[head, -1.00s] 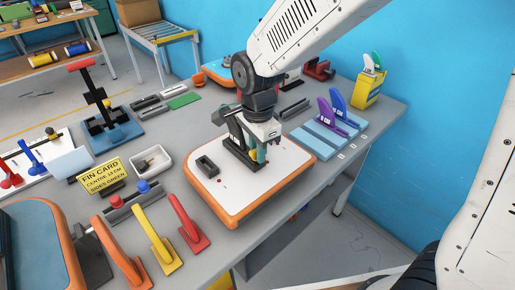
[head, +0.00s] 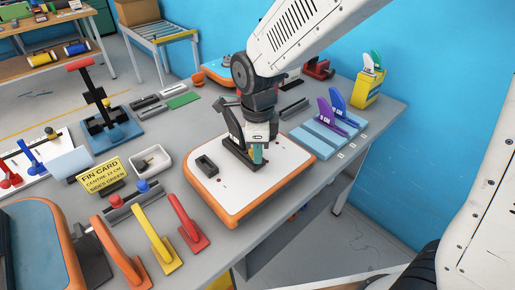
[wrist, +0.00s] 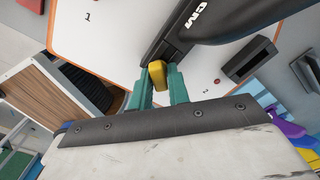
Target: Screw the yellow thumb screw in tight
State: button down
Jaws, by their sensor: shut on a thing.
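The yellow thumb screw (wrist: 157,74) sits between the two teal fingers of my gripper (wrist: 159,82) in the wrist view, and the gripper is shut on it. It is at the end of the dark fin box holding the black fin (wrist: 215,22), which carries white lettering. In the head view my gripper (head: 257,154) points down at the near end of that box, and the fingers largely hide the screw. The black fin (head: 234,128) stands upright in the box on the white, orange-edged board (head: 250,185). How deep the screw sits is hidden.
An empty dark fin box (head: 207,166) lies left on the board. Purple and blue fins (head: 330,112) stand in a light-blue rack at right. A yellow fin card (head: 102,171), a white tray (head: 152,160) and coloured fins (head: 160,240) stand left and in front.

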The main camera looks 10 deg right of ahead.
jog(key=shift+r+m, duration=0.1)
jog(key=shift+m, duration=0.2)
jog(key=m, duration=0.3)
dwell(0.3)
jog(key=m, duration=0.3)
jog(key=shift+a+m, duration=0.1)
jog(key=shift+m, duration=0.2)
jog(key=c, duration=1.2)
grip_release()
jog(key=shift+s, duration=0.15)
jog(key=shift+c, duration=0.2)
jog(key=shift+r, duration=2.45)
